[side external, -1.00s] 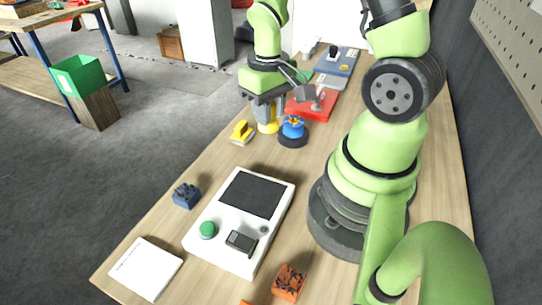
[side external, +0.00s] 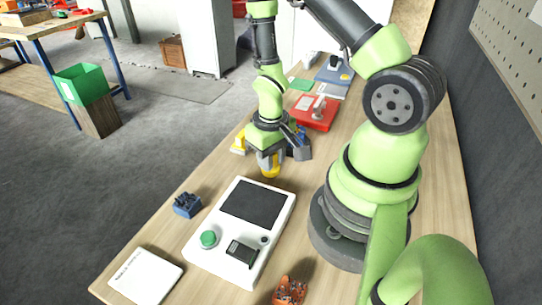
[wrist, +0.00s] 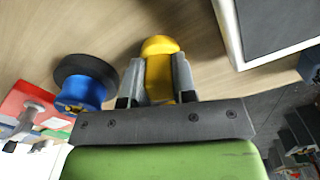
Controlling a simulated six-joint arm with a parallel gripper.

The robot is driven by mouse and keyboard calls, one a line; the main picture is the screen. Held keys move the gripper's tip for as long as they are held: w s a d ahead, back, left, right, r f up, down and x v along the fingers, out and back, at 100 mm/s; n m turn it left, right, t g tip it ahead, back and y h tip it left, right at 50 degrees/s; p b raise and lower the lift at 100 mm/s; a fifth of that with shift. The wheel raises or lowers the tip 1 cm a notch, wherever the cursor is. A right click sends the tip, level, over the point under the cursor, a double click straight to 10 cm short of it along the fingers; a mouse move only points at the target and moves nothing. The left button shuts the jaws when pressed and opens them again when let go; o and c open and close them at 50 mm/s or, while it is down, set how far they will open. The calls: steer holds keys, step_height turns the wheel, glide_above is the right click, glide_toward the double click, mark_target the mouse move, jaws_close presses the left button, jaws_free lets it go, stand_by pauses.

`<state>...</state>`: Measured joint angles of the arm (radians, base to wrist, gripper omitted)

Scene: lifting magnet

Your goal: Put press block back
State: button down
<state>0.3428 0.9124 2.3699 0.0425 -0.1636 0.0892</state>
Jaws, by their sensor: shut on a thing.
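A yellow block with a rounded end (side external: 270,173), seemingly the press block, is between the fingers of my gripper (side external: 267,162). In the wrist view my gripper (wrist: 157,78) is shut on this yellow block (wrist: 159,48), with its rounded end sticking out past the fingertips. It is just beyond the far edge of the white box (side external: 212,213) with a dark panel (side external: 253,203). I cannot tell whether it touches the table.
A green button (side external: 208,239) and a small black device (side external: 241,252) sit on the white box. A blue spool-like thing on a black disc (wrist: 83,92) lies left of my gripper in the wrist view. A blue block (side external: 187,204) and orange piece (side external: 290,290) lie nearby.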

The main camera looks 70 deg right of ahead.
steer(key=shift+f, duration=0.15)
steer(key=c, duration=0.9)
jaws_free()
steer(key=a+r+t, duration=0.2)
steer(key=r, duration=0.9)
steer(key=a+r+t, duration=0.1)
steer(key=a+r, duration=0.1)
steer(key=r, duration=0.9)
steer(key=s+a+r+t, duration=0.1)
steer(key=s+a+r, duration=0.1)
steer(key=s+a+r+t+y, duration=0.1)
steer(key=s+a+r, duration=0.1)
steer(key=r, duration=0.1)
steer(key=s+a+r+t+y, duration=0.1)
steer(key=s+a+r+t, duration=0.1)
steer(key=shift+r+n, duration=0.25)
steer(key=shift+n, duration=0.05)
